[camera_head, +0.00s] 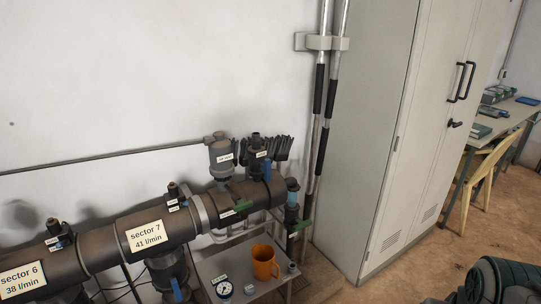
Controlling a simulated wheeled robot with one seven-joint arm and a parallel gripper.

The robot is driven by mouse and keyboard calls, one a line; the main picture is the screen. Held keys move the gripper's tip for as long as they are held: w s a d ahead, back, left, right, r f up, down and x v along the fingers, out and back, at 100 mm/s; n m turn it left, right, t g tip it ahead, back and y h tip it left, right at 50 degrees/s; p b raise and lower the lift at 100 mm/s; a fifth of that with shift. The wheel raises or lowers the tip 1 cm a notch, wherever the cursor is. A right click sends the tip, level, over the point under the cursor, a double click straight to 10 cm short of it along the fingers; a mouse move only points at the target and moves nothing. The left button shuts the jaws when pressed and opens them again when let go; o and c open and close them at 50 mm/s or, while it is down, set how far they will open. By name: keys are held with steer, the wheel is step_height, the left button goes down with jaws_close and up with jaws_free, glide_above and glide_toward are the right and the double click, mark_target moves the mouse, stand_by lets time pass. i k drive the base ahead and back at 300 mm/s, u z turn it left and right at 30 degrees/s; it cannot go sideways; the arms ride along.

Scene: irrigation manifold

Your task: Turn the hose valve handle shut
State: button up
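A dark manifold pipe (100,258) runs along the wall at the left and bears several valves. A green handle (301,226) sits on the vertical valve at the pipe's right end, below a teal fitting (292,185). A second green handle (241,206) lies on the pipe left of it. A blue handle (267,170) stands upright by the dark top fitting, and another blue handle (176,288) hangs below the sector 7 label. The small labels are too small to read, so I cannot tell which is the hose valve handle. My gripper is not in view.
A small grey table (238,266) below the pipe holds an orange mug (265,262), a gauge (224,289) and small parts. Poles (323,100) stand beside a tall cabinet (400,130). A dark green ribbed object (500,279) fills the lower right corner. Floor shows before the cabinet.

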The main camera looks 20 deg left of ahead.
mark_target(265, 167)
steer(key=u, duration=0.8)
steer(key=i, duration=0.9)
steer(key=u, duration=0.95)
